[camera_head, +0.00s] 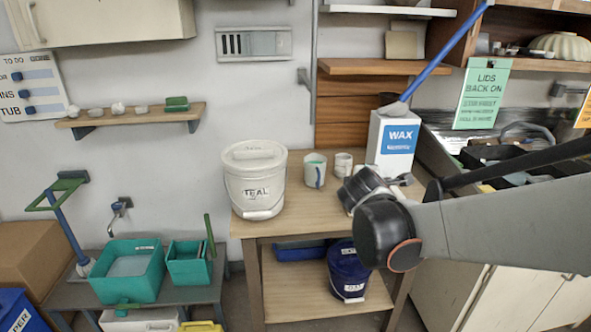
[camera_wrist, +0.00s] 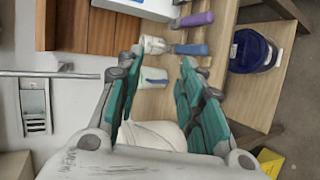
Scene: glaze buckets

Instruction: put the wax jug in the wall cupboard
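The wax jug (camera_head: 397,143) is a white, box-shaped container with a blue WAX label. It stands upright at the back right of the wooden table. Part of it shows at the top of the wrist view (camera_wrist: 150,6). The wall cupboard (camera_head: 115,20) is pale, high on the wall at the upper left, and its front looks shut. My gripper (camera_wrist: 162,58) is open, with teal finger pads apart and nothing held between them. In the head view my gripper (camera_head: 352,185) is over the table, in front of and left of the jug; its fingers are mostly hidden.
A white TEAL bucket (camera_head: 253,178) stands left of my gripper. Two cups (camera_head: 315,170) (camera_head: 343,164) stand between bucket and jug. A blue rod (camera_head: 440,55) slants up right from the jug's top. A small shelf (camera_head: 130,117) with pieces sits below the cupboard. Teal tubs (camera_head: 128,270) stand lower left.

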